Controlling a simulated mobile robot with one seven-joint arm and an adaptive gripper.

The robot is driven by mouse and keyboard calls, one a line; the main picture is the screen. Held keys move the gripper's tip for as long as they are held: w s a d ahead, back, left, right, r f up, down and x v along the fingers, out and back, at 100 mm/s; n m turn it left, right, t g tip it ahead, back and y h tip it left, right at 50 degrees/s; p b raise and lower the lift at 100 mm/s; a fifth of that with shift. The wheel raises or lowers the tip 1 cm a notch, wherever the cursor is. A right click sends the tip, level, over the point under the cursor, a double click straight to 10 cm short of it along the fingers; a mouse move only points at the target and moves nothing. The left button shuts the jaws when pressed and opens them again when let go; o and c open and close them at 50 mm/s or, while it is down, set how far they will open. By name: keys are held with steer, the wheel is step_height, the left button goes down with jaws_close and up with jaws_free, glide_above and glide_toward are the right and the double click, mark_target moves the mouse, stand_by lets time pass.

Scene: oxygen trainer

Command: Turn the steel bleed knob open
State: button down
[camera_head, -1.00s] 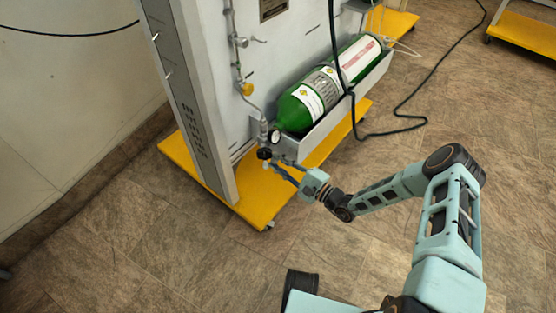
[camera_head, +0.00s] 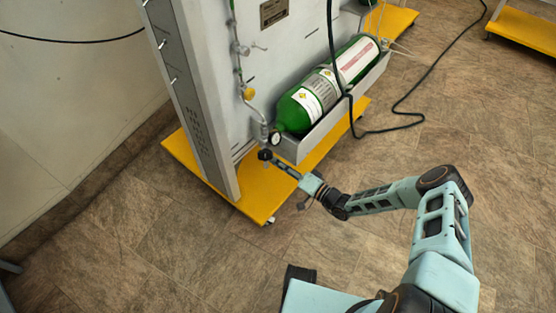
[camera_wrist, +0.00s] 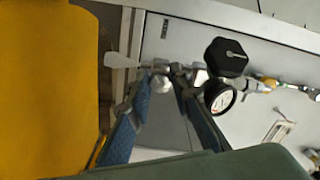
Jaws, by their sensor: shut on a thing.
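The steel bleed knob (camera_wrist: 160,84) is a small metal piece on the valve fitting in the wrist view, mostly hidden by my fingertips. My gripper (camera_wrist: 163,78) has its two blue fingers closed in on it from both sides. In the head view my gripper (camera_head: 270,160) reaches the fitting at the lower end of the pipe, where the knob is too small to make out. A black handwheel (camera_wrist: 226,57) and a round white-faced gauge (camera_wrist: 219,98) sit to the right of the fingertips. A pale tapered piece (camera_wrist: 120,60) sticks out to the left.
A green cylinder (camera_head: 293,112) lies in a grey trough (camera_head: 322,132) beside the fitting. The grey panel (camera_head: 275,60) stands behind it on a yellow base (camera_head: 250,207). A black hose (camera_head: 385,132) lies on the floor. Open floor lies in front.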

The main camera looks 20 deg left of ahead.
steer(key=shift+d+n+p, duration=0.1)
steer(key=shift+n+p, duration=1.55)
steer(key=shift+n, duration=3.15)
steer(key=c, duration=1.7)
jaws_free()
steer(key=shift+c, duration=0.2)
steer(key=v, duration=1.2)
